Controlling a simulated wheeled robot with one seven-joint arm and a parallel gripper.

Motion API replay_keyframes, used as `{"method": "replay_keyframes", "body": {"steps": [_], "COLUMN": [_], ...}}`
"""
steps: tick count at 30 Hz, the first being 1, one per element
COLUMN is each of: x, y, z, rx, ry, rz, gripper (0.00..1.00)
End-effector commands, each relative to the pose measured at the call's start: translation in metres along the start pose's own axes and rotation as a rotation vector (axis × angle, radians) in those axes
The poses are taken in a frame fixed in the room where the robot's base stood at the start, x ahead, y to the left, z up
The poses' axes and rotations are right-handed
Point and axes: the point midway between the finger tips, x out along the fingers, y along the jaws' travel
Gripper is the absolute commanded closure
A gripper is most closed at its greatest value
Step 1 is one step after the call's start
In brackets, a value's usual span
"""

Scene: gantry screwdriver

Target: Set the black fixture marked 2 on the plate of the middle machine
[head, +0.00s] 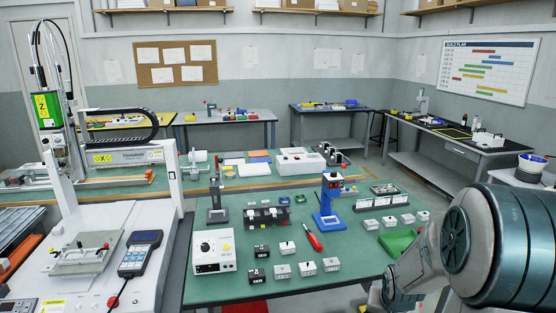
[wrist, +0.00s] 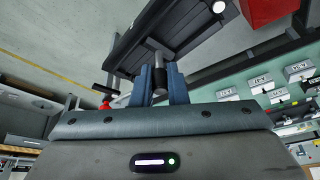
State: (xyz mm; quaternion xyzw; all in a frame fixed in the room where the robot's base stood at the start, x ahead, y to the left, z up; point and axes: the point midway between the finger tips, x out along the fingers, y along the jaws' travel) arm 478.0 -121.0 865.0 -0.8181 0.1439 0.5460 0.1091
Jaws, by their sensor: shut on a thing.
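In the wrist view, my gripper (wrist: 160,72) has its two blue-grey fingers shut on a dark knob of a black fixture (wrist: 189,30). The fixture looks tilted in this view and runs up past the top edge. No number 2 shows on it. In the head view, a white gantry machine (head: 172,187) with a green Z head (head: 46,106) stands at the left. On its bed lies a light grey plate (head: 86,252) with a handled bar across it. I cannot tell whether this is the middle machine. My gripper and the fixture are outside the head view.
A green bench (head: 270,290) holds a white control box (head: 213,252), a blue stand (head: 328,205), a red screwdriver (head: 313,236) and several small labelled blocks. A pendant (head: 141,253) lies by the grey plate. My arm fills the lower right. Floor shows at the right.

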Motion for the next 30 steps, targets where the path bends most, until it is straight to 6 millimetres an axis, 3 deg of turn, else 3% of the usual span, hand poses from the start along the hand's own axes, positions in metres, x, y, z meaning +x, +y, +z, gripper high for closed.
{"method": "replay_keyframes", "body": {"steps": [6, 13, 18, 24, 30], "x": [0.030, 0.053, 0.062, 0.064, 0.047], "y": [-0.056, -0.098, -0.113, -0.117, -0.117], "z": [0.019, 0.042, 0.053, 0.056, 0.048], "rx": [-0.152, -0.279, -0.329, -0.343, -0.343], "ry": [-0.008, -0.005, -0.001, 0.001, 0.001], "rz": [-0.061, -0.102, -0.116, -0.119, -0.120], "gripper": [1.00, 1.00, 1.00, 1.00, 1.00]}}
